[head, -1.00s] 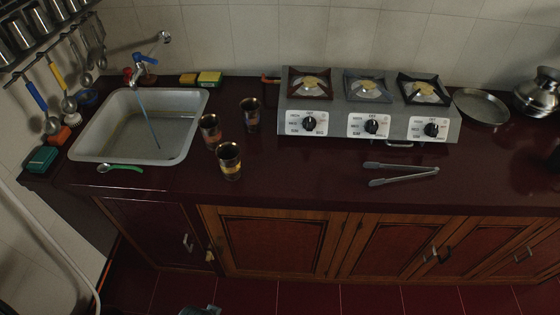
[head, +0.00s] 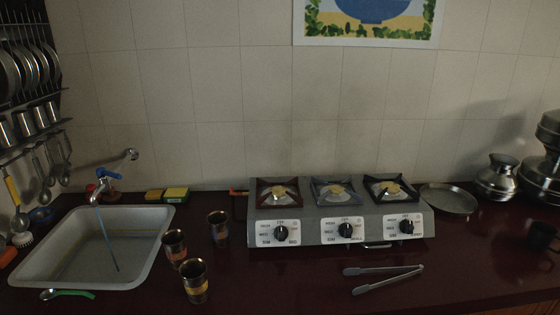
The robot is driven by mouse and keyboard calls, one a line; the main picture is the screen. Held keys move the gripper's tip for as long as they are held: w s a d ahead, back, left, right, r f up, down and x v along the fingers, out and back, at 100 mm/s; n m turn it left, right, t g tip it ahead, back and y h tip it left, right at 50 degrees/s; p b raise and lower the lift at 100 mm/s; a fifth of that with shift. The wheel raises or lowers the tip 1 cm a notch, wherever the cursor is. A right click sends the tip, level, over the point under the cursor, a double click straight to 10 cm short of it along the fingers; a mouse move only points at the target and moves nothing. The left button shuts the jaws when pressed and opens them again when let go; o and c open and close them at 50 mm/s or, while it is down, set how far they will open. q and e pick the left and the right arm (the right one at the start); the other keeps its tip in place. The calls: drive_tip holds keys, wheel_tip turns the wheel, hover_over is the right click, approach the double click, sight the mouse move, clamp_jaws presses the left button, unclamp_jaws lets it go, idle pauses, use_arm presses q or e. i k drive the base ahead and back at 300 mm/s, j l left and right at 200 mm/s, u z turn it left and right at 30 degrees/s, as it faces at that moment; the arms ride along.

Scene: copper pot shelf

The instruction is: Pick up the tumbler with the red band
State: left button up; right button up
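Three metal tumblers stand upright on the dark red counter, right of the sink. The left tumbler (head: 174,248) has a band that looks reddish-orange, so it appears to be the one with the red band. The front tumbler (head: 195,282) has a yellow-orange band and stands close to it, slightly to the right. The back tumbler (head: 218,228) stands farther right, and its band looks dark; its colour is hard to tell. Neither of my grippers is in view.
The sink (head: 92,246) with a tap is at the left. A three-burner stove (head: 338,213) stands right of the tumblers. Tongs (head: 384,276) lie in front of it. A spoon with a green handle (head: 68,293) lies before the sink. Counter between tumblers and tongs is clear.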

sight(173, 240)
drive_tip(key=u, duration=1.75)
drive_tip(key=k+j, duration=0.1)
drive_tip(key=j, duration=0.2)
drive_tip(key=k+j, duration=0.1)
drive_tip(key=j, duration=0.25)
drive_tip(key=k+j, duration=0.1)
drive_tip(key=j, duration=0.2)
